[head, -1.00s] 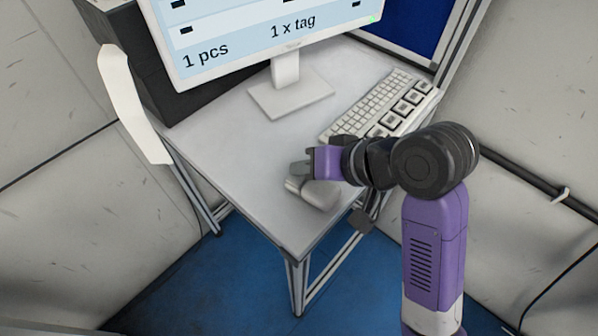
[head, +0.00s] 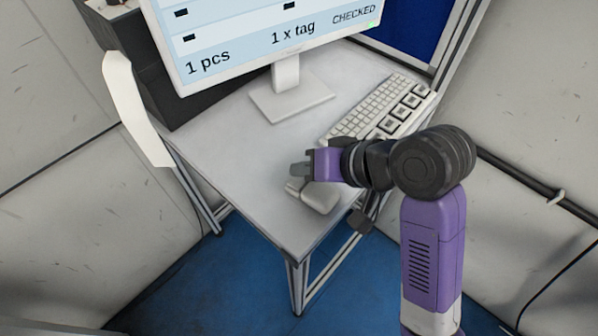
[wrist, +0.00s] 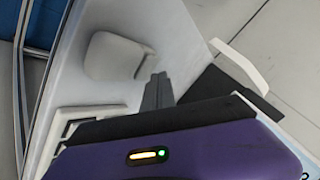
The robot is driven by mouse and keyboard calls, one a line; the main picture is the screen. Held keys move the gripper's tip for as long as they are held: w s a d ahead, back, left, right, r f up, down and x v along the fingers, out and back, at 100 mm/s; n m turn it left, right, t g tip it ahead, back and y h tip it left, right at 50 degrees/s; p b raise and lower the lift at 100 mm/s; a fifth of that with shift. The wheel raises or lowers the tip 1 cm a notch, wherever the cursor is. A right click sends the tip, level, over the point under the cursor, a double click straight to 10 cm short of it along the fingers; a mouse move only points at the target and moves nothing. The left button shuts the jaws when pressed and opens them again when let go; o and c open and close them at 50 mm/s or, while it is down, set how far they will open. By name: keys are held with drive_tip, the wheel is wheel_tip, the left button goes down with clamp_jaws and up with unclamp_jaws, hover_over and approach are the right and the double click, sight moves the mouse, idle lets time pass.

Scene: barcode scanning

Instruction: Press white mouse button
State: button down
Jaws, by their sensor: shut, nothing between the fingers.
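The white mouse (head: 314,196) lies on the desk near its front edge in the head view. It also shows in the wrist view (wrist: 112,56), just beyond my fingertips. My gripper (head: 299,169) is shut and empty. Its fingertips are over the far left end of the mouse in the head view. In the wrist view my closed fingers (wrist: 157,92) reach toward the mouse's edge. I cannot tell for sure whether they touch it.
A white keyboard (head: 381,106) lies on the desk (head: 215,140) to the right of the monitor stand (head: 290,100). A white curved panel (head: 135,110) stands at the desk's left side. The desk's left front part is clear.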

drive_tip(key=shift+r, duration=0.25)
wheel_tip(320, 180, up, 3)
drive_tip(key=p, duration=0.3)
drive_tip(key=shift+r, duration=0.95)
drive_tip(key=shift+w, duration=0.1)
